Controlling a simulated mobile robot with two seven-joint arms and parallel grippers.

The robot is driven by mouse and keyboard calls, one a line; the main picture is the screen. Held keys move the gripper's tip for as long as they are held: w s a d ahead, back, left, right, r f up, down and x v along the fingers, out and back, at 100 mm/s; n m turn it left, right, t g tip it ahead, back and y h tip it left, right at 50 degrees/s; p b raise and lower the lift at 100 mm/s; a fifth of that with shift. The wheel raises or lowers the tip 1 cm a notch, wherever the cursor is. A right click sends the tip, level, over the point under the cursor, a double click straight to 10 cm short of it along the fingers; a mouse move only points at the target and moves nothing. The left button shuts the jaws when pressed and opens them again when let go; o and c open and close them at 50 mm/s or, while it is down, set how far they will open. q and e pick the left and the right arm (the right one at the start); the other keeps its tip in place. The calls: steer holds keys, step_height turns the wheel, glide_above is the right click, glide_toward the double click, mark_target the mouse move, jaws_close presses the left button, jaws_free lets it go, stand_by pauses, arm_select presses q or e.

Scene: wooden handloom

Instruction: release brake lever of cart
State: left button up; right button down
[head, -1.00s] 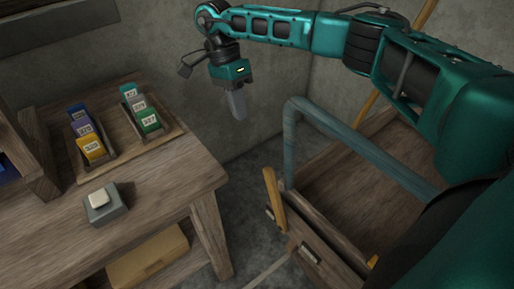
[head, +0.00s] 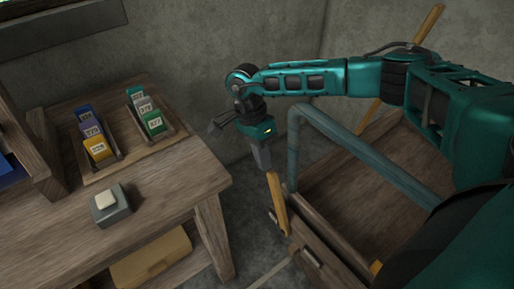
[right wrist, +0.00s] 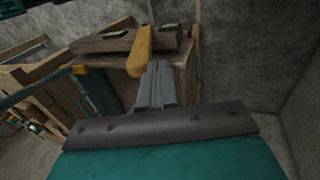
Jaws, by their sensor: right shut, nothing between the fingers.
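The wooden cart (head: 345,190) stands at the right in the head view, with a blue-grey tube handle (head: 365,152). Its yellow-orange brake lever (head: 279,203) stands upright, slightly tilted, at the cart's near left side. My right gripper (head: 264,165) points down at the lever's top end, shut and empty. In the right wrist view the shut fingers (right wrist: 158,85) are close to the lever (right wrist: 140,50); whether they touch it I cannot tell. My left gripper is not in view.
A wooden table (head: 165,205) at the left bears a grey box with a white button (head: 108,203) and wooden trays of numbered coloured cards (head: 97,150). A yellow box (head: 150,258) lies below it. A narrow floor gap separates table and cart.

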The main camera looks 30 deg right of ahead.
mark_target(273, 173)
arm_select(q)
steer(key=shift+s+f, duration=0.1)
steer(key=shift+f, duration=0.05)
arm_select(e)
steer(key=shift+s, duration=0.1)
steer(key=shift+s+d+r+p, duration=0.1)
steer(key=shift+s+r+p, duration=0.55)
steer(key=shift+s+p, duration=0.3)
steer(key=shift+s, duration=0.5)
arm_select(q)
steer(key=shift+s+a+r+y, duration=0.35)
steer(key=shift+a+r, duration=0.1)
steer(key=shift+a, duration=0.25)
